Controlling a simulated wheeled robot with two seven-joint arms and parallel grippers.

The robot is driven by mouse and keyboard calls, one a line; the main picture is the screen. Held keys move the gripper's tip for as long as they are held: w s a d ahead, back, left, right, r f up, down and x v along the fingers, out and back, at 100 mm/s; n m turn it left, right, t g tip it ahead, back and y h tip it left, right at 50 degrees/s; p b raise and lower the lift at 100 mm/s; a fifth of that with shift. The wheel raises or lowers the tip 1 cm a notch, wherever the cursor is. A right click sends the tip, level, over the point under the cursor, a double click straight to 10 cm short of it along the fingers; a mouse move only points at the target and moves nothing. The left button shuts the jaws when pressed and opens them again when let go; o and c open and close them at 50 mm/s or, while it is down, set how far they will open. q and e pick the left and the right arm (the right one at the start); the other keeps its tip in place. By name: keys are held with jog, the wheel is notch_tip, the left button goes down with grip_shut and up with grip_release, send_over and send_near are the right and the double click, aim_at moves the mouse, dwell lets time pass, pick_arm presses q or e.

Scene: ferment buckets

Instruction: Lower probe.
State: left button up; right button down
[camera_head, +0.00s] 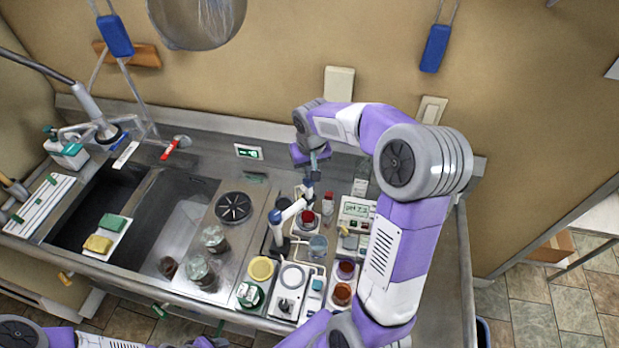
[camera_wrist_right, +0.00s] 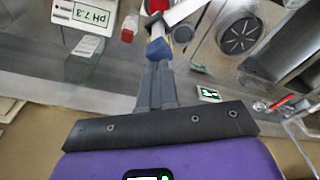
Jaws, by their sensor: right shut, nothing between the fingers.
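The probe's blue top (camera_head: 308,192) stands at the end of a white swing arm (camera_head: 291,212), above a cup of red liquid (camera_head: 307,217). The probe's lower end is hard to make out. In the right wrist view the blue top (camera_wrist_right: 158,48) lies just beyond my fingertips, with the red cup (camera_wrist_right: 155,6) behind it. My right gripper (camera_head: 313,172) points down over the blue top, shut and empty. It also shows in the right wrist view (camera_wrist_right: 157,72); I cannot tell if it touches the top. The pH meter (camera_head: 355,209) reads 7.3 in the wrist view (camera_wrist_right: 82,18). My left gripper is out of view.
A red-capped bottle (camera_head: 327,204) stands close right of the red cup. Jars of dark liquid (camera_head: 342,293) and a yellow lid (camera_head: 261,269) sit nearer the front. A sink (camera_head: 172,225) is at the left. The wall rises close behind the counter.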

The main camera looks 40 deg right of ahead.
jog(key=shift+f, duration=0.15)
dwell(0.5)
jog(key=shift+f+b, duration=1.25)
jog(key=shift+f, duration=0.15)
jog(key=shift+s, duration=0.1)
jog(key=shift+r, duration=0.1)
jog(key=shift+r+p, duration=1.9)
jog(key=shift+r, duration=0.6)
